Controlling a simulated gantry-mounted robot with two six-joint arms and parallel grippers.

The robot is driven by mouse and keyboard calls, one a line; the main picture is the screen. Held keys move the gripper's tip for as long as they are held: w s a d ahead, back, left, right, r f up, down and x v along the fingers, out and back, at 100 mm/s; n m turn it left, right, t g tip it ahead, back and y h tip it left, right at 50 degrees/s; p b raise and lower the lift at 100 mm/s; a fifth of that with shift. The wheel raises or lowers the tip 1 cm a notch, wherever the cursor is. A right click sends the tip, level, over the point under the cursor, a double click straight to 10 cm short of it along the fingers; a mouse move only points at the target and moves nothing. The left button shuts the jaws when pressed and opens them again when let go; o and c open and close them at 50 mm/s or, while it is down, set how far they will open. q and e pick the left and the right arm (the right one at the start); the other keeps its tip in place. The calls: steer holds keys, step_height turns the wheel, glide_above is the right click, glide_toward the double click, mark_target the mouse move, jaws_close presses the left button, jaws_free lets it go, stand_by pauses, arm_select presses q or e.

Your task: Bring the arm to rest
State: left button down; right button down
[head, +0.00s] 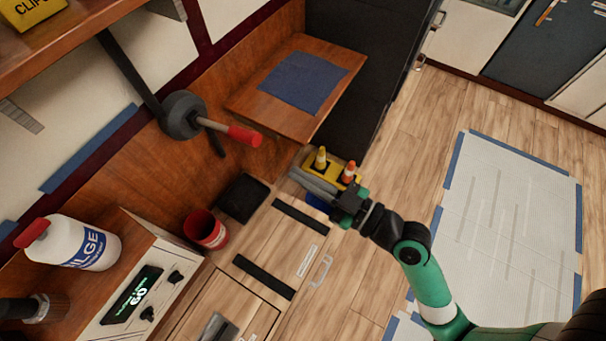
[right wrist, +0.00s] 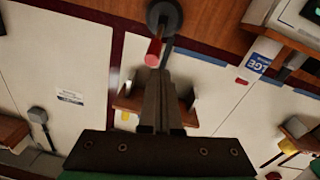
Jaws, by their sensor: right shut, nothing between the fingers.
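My right arm (head: 430,280), green and black, reaches in from the lower right in the head view. Its gripper (head: 303,177) is shut and empty, beside a yellow holder with small cones. In the right wrist view the closed fingers (right wrist: 160,85) point up toward a lever with a red grip (right wrist: 153,53). I cannot tell whether they touch it there; in the head view the lever's red grip (head: 245,136) is well apart from the gripper. My left gripper is not in view.
The yellow holder (head: 318,174) is right by the gripper. A red cup (head: 205,230), a white bottle (head: 78,244) and a display box (head: 135,292) stand to the left. A wooden shelf with a blue mat (head: 303,82) juts out above. Open floor (head: 400,165) lies to the right.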

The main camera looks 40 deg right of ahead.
stand_by(0.6)
steer(key=w+a+r+n+t+y, duration=0.2)
steer(key=r, duration=0.9)
steer(key=w+a+r+n+t+y, duration=0.2)
steer(key=w+r+n, duration=0.1)
steer(key=r, duration=0.8)
steer(key=s+d+r+m+t+h+p, duration=0.1)
steer(key=r+p, duration=0.9)
steer(key=r, duration=1)
steer(key=s+d+r+m+t+h+p, duration=0.2)
steer(key=r+m+p, duration=0.5)
steer(key=r, duration=1.4)
steer(key=s+t+h+p, duration=0.1)
steer(key=t+h+p, duration=0.1)
steer(key=p, duration=0.2)
steer(key=shift+r+m+t+h+p, duration=0.15)
steer(key=shift+m+t+h+p, duration=0.15)
steer(key=shift+m+h, duration=0.1)
